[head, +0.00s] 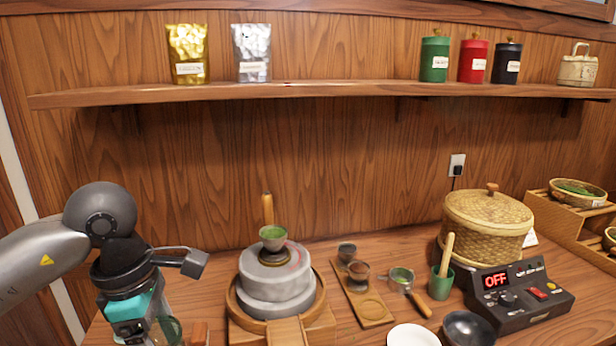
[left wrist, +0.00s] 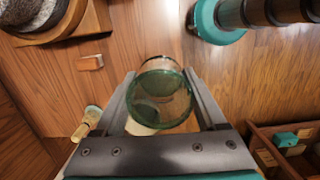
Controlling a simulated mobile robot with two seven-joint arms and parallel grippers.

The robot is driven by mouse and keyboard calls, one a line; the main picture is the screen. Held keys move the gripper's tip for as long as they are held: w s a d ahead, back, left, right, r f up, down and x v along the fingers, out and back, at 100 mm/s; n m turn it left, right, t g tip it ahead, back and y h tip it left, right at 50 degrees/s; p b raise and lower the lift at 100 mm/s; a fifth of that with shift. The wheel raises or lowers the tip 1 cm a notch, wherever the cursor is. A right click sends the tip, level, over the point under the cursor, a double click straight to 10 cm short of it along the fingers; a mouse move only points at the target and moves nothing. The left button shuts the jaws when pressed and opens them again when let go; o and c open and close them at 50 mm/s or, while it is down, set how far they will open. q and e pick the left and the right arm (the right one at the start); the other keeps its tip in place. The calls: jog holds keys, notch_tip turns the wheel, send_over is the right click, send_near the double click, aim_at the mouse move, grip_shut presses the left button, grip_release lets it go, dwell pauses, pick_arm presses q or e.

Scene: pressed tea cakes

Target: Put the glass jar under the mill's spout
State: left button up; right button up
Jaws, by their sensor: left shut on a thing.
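The glass jar (left wrist: 160,95), clear with a green tint, sits between the two fingers of my left gripper (left wrist: 160,76), which is shut on it. In the head view the jar (head: 171,330) shows only partly at the bottom edge, beside my left gripper (head: 150,334). The grey stone mill (head: 275,275) stands to the right of the gripper, in a round wooden tray whose spout (head: 288,331) points toward the front. In the left wrist view part of the mill (left wrist: 35,14) shows at the top left, apart from the jar. My right gripper is not in view.
A small wooden block (head: 200,333) lies between jar and mill. Right of the mill are a wooden board (head: 374,309) with cups, a strainer (head: 402,279), a green cup (head: 440,284), a heater (head: 520,297) with a basket steamer (head: 487,222), and bowls. A shelf (head: 330,92) runs above.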

pick_arm(q)
jog(key=m, duration=0.3)
jog(key=d+m, duration=0.1)
jog(key=m, duration=0.1)
jog(key=shift+s+f+g, duration=0.25)
jog(key=shift+s+g, duration=0.05)
jog(key=m, duration=0.3)
jog(key=d+m, duration=0.1)
jog(key=m, duration=0.1)
jog(key=shift+s+f, duration=0.25)
jog(key=shift+s, duration=0.15)
jog(key=m, duration=0.3)
jog(key=s+d+m+y, duration=0.1)
jog(key=m, duration=0.3)
jog(key=f+m+g, duration=0.1)
jog(key=m, duration=0.2)
jog(key=shift+s+d, duration=0.3)
jog(key=shift+d, duration=0.1)
